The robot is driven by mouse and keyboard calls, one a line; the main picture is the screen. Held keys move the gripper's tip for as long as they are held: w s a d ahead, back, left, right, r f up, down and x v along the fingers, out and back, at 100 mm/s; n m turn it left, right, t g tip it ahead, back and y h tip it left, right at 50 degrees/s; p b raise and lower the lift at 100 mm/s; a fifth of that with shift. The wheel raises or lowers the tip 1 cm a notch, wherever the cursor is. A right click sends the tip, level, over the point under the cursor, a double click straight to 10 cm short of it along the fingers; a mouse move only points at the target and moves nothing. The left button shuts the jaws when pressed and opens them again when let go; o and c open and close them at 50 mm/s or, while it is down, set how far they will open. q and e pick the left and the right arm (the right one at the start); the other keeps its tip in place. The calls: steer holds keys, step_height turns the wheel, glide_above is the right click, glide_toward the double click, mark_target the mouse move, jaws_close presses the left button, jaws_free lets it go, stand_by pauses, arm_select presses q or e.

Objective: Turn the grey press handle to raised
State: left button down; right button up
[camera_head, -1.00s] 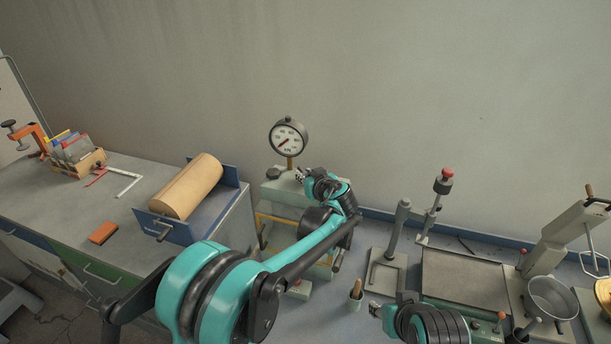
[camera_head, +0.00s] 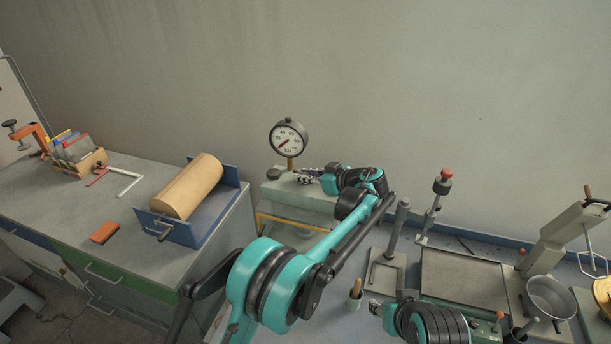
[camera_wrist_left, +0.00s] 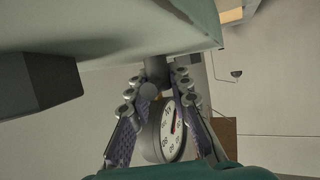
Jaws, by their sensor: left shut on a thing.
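The pale grey press (camera_head: 290,193) stands against the back wall behind my left arm, with a round dial gauge (camera_head: 288,139) above it. My left gripper (camera_head: 306,175) is at the top of the press, just right of the gauge post. In the left wrist view the fingers (camera_wrist_left: 158,95) are shut on the dark grey press handle (camera_wrist_left: 156,70), whose rounded end shows between them. The gauge (camera_wrist_left: 172,130) shows behind the fingers. The rest of the handle is hidden in the head view.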

arm_select(q)
steer(key=shift+f, duration=0.1)
steer(key=c, duration=1.4)
jaws_free()
steer(key=shift+o, duration=0.2)
steer(key=v, duration=1.2)
